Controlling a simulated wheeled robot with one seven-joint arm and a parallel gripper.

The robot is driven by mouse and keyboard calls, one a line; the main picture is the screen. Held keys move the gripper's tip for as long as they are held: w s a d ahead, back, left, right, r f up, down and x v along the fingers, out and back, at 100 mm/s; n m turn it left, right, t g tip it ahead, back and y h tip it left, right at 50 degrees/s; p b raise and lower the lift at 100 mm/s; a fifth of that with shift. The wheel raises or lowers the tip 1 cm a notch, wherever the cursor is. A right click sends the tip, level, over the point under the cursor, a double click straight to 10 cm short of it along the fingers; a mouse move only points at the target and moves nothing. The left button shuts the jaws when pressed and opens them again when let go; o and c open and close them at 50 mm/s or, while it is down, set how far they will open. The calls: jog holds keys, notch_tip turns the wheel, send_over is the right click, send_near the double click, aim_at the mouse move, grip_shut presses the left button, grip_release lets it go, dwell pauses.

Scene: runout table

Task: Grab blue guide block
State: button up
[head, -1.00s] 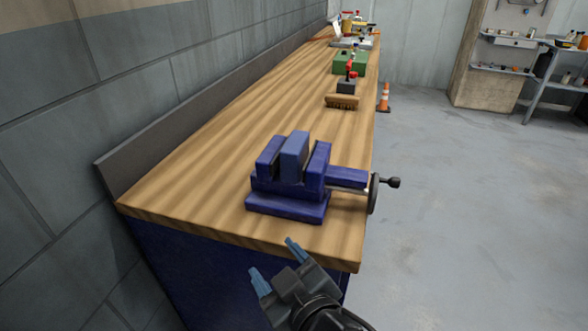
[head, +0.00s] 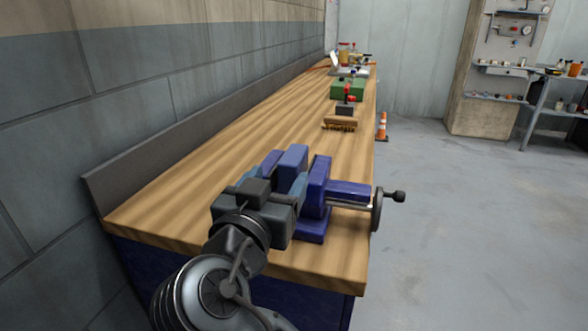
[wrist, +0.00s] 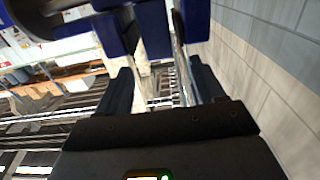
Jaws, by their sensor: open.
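The blue guide block (head: 292,163) stands upright between the jaws of the dark blue vise (head: 318,180) on the workbench, a shade lighter than the vise. In the wrist view the guide block (wrist: 153,32) is at top centre, between the vise's jaws. My gripper (head: 276,180) is at the near side of the vise and hides part of it and the block's lower part. In the wrist view my gripper (wrist: 160,72) is open, its fingers apart to left and right, with the block's end roughly between and just beyond the tips. Contact cannot be told.
The vise's screw handle (head: 378,207) sticks out over the right edge of the wooden bench (head: 240,130). A brush (head: 341,122) and a green box (head: 348,91) stand farther back. A grey wall runs along the left.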

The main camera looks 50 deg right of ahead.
aim_at(286, 165)
jog(key=p+x, duration=0.1)
jog(key=x, duration=0.7)
jog(key=shift+d+p, duration=0.15)
jog(key=shift+p, duration=0.25)
grip_shut()
jog(key=shift+r, duration=0.1)
